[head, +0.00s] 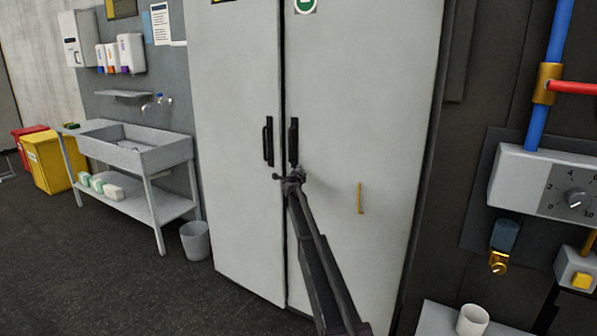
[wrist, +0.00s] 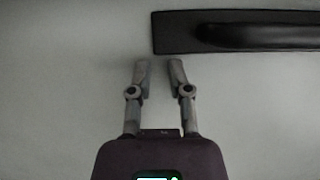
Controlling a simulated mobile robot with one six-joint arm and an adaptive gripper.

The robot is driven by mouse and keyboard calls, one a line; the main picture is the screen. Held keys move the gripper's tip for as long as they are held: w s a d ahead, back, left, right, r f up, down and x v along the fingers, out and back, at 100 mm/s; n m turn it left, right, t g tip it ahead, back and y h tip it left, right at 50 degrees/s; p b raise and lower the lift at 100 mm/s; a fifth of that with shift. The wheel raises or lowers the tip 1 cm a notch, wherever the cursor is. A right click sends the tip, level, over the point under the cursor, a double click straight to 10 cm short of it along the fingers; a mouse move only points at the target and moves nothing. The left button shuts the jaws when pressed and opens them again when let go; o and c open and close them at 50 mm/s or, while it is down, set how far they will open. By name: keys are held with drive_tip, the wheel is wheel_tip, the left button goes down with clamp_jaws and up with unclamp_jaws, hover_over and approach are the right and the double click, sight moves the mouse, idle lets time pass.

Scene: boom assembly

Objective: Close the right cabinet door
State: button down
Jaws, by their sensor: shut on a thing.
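A tall grey cabinet stands in the head view with a left door (head: 235,110) and a right door (head: 365,120). The right door lies close to the left one, with a thin dark seam between them; I cannot tell whether it is fully flush. Its black upright handle (head: 293,140) also shows in the wrist view (wrist: 235,32). My gripper (head: 292,176) is at the handle's lower end, in front of the right door. In the wrist view its fingertips (wrist: 160,72) are close together with a small gap, beside the handle's end. What they grip is not visible.
The left door's handle (head: 268,142) is just left of the seam. A small yellow bar (head: 360,198) shows on the right door. A sink (head: 140,150) and grey bin (head: 194,241) stand left. A control box (head: 545,185) and white cup (head: 472,320) are right.

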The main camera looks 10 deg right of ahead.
drive_tip(key=s+a, duration=0.9)
drive_tip(key=s, duration=0.1)
drive_tip(key=shift+a+p, duration=0.3)
drive_tip(key=shift+a, duration=0.05)
drive_tip(key=s+a+r+n+y+p, duration=0.2)
drive_tip(key=s+a+n+y+p, duration=0.1)
drive_tip(key=s+a+n+y, duration=0.7)
drive_tip(key=s+a+f+n+g+y+p, duration=0.1)
drive_tip(key=s+f+n+g, duration=0.2)
drive_tip(key=s, duration=0.5)
drive_tip(key=s+a+f+n+g+y+p, duration=0.1)
drive_tip(key=s+f+n+g+y, duration=0.1)
drive_tip(key=s+n, duration=0.4)
drive_tip(key=s+d+f+n+g+h+p, duration=0.1)
drive_tip(key=s+g, duration=0.3)
drive_tip(key=s, duration=0.8)
drive_tip(key=s+d+f+n+g+h+p, duration=0.1)
drive_tip(key=s+d+f+g+h+p, duration=0.1)
drive_tip(key=s, duration=1)
drive_tip(key=s+d+f+n+g+h+p, duration=0.1)
drive_tip(key=s+d+f+g+h, duration=0.2)
drive_tip(key=s, duration=0.9)
drive_tip(key=d+g, duration=0.2)
drive_tip(key=shift+d+g+p, duration=0.2)
drive_tip(key=shift+g+p, duration=0.15)
drive_tip(key=shift+g, duration=0.05)
